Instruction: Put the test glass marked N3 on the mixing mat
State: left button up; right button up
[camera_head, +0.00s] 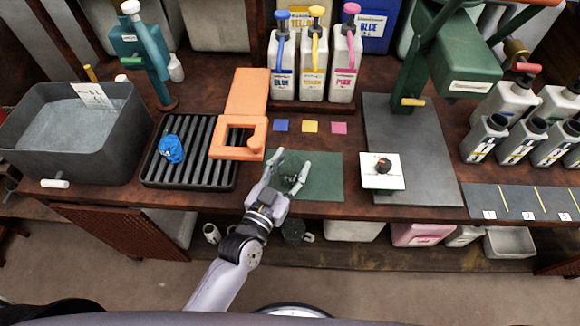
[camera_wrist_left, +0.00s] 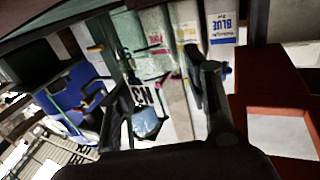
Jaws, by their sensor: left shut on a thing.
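My left gripper (camera_head: 291,165) is over the left part of a flat dark green mat (camera_head: 325,178), which looks like the mixing mat. Its fingers are shut on a clear test glass (camera_wrist_left: 147,122) whose white label reads N3 in the left wrist view. The left gripper's fingers (camera_wrist_left: 160,85) stand on both sides of the glass. In the head view the glass is too faint to make out between the fingers, and I cannot tell whether it touches the mat. My right gripper is not in view.
An orange stand (camera_head: 244,100) and a black rack (camera_head: 190,178) with a blue crumpled thing are left of the mat. Blue, yellow and pink squares (camera_head: 310,127) lie behind it.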

pick_arm(q)
jog(key=shift+f, duration=0.3)
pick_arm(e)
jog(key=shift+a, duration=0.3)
pick_arm(q)
jog(key=shift+f, duration=0.15)
jog(key=o, duration=1.6)
jog(key=shift+c, duration=0.2)
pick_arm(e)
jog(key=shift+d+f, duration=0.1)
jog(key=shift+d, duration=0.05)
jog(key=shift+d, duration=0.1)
pick_arm(q)
jog(key=shift+r, duration=0.25)
jog(key=v, duration=1.2)
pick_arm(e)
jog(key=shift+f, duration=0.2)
